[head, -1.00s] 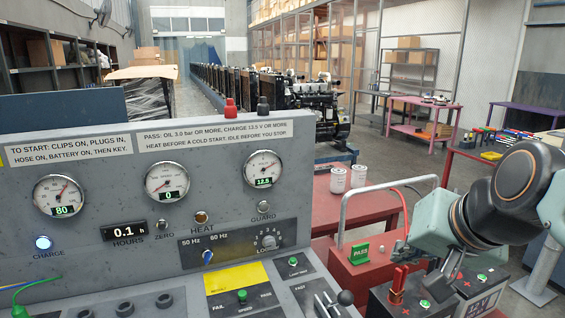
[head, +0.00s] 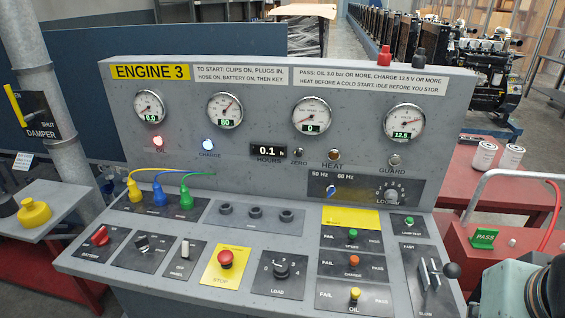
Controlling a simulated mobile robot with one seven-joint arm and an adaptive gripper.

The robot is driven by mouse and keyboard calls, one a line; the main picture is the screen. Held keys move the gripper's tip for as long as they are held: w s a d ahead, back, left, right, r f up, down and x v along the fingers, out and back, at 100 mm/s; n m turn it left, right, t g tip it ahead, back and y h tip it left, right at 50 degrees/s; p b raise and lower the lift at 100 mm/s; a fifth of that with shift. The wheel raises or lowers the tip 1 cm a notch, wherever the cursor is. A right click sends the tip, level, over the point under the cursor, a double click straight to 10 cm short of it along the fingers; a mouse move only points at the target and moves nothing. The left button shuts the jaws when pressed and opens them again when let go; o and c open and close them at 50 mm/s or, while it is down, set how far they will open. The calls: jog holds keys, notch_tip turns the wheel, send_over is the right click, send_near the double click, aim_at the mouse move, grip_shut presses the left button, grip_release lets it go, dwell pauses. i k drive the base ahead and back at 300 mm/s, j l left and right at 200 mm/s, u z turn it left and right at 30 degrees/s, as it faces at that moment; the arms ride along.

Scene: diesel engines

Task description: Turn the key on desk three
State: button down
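The grey desk (head: 75,262) carries a yellow ENGINE 3 label (head: 150,72) on its upright panel. A small dark rotary switch (head: 142,243) on a black plate sits at the desk's lower left, between the red battery knob (head: 99,236) and a white-topped lever (head: 185,249). It looks like the key switch, but its lettering is too small to read. Only part of my arm shows at the lower right edge, beside the slow/fast lever (head: 452,270). My gripper is out of view.
A red stop button (head: 225,259) and load knob (head: 281,270) are right of the switches. Yellow, blue and green plugs (head: 186,200) stand behind them. A pipe with a damper handle (head: 15,105) rises at left. Red bench with white cans (head: 483,156) is at right.

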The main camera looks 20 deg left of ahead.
aim_at(141, 242)
jog(key=u, duration=2.25)
jog(key=i, duration=0.2)
jog(key=l+z, duration=0.05)
